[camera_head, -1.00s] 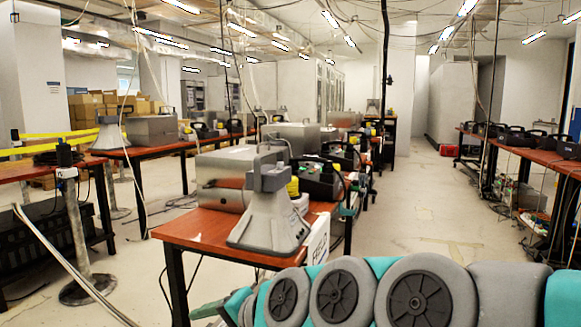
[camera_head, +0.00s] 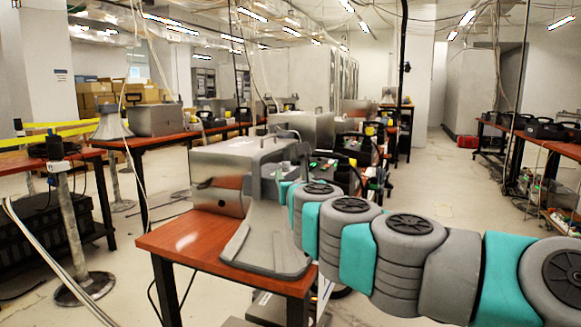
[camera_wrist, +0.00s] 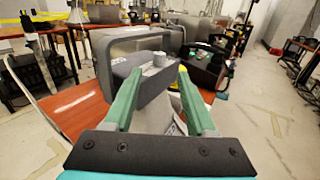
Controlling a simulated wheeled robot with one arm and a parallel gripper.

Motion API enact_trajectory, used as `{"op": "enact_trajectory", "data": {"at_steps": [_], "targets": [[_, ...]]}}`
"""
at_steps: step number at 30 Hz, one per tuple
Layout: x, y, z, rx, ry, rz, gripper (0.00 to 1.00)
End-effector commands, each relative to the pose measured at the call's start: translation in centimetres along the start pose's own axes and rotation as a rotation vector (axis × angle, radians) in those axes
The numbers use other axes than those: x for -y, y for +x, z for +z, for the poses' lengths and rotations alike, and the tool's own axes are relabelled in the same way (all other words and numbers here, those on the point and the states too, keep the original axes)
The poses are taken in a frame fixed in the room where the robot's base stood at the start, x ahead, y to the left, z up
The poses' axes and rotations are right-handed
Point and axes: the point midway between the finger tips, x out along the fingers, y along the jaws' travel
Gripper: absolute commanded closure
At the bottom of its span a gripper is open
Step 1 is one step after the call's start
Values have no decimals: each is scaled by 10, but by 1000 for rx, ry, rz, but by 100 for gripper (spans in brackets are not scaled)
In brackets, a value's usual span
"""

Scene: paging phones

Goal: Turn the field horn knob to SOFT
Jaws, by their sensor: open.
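The field horn (camera_head: 265,238) is a grey flared horn standing on the near end of the red-brown table (camera_head: 190,238). In the wrist view its grey housing (camera_wrist: 138,88) lies just ahead, with a small light-grey knob (camera_wrist: 159,59) on top. The knob's setting and any SOFT mark are too small to read. My gripper (camera_wrist: 158,72) is open, its two green fingers apart on either side of the view, with the knob between and slightly beyond the tips. I cannot tell whether the fingers touch the housing. In the head view my arm reaches to the horn's right side.
A silver metal case (camera_head: 218,178) stands behind the horn. Black devices with coloured buttons (camera_wrist: 205,62) stand farther along the same table. A stanchion (camera_head: 70,230) is at the left. The floor aisle (camera_head: 440,190) on the right is clear.

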Motion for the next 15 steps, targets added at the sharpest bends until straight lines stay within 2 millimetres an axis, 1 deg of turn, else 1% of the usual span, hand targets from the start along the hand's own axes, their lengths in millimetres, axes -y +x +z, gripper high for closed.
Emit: {"op": "enact_trajectory", "data": {"at_steps": [8,15], "targets": [[0,28,0,0,-4,0,44],[0,58,1,1,-6,1,44]]}}
